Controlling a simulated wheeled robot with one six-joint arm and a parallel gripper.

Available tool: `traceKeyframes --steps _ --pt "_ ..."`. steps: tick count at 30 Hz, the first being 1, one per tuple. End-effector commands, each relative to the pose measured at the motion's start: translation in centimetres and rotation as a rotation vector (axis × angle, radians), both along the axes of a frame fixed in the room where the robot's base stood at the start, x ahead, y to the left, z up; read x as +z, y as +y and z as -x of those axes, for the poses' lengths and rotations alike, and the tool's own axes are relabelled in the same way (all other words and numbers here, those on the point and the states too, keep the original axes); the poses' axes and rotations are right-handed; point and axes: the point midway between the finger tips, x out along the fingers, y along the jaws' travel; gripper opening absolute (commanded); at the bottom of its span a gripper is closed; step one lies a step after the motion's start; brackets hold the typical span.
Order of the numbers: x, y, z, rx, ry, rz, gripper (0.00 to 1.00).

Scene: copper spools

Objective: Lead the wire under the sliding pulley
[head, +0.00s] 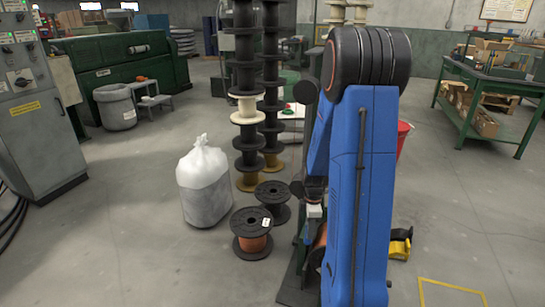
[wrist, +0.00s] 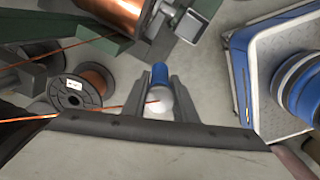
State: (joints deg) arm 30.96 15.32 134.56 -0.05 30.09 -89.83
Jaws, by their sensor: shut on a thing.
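In the wrist view my gripper (wrist: 160,88) has its two dark fingers on either side of a small piece with a blue barrel (wrist: 160,73) and a pale rounded end (wrist: 158,102). The copper wire (wrist: 125,107) runs in from the left and meets this piece between the fingers. The wire also shows higher at the left (wrist: 70,43). A large copper roll (wrist: 108,12) is at the top. In the head view my blue arm hides the gripper and most of the machine there. I cannot make out the sliding pulley for certain in either view.
A black spool with copper wire and a white label (head: 252,243) stands on the floor, also in the wrist view (wrist: 92,77). A darker spool (head: 272,193), a white sack (head: 205,190) and spool stacks (head: 245,80) stand behind. A green workbench (head: 490,100) is far right; the right floor is mostly clear.

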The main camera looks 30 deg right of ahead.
Motion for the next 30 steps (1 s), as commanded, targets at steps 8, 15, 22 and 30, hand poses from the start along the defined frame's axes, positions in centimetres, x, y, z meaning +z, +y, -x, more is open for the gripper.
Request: traceKeyframes --steps 8,15,22,30 --pt "0.0 -1.1 1.4 -0.001 0.0 0.0 0.0" --pt "0.0 -1.2 1.5 0.001 0.0 0.0 0.0" --pt "0.0 -1.2 1.5 0.001 0.0 0.0 0.0" --pt "0.0 -1.2 1.5 0.001 0.0 0.0 0.0"
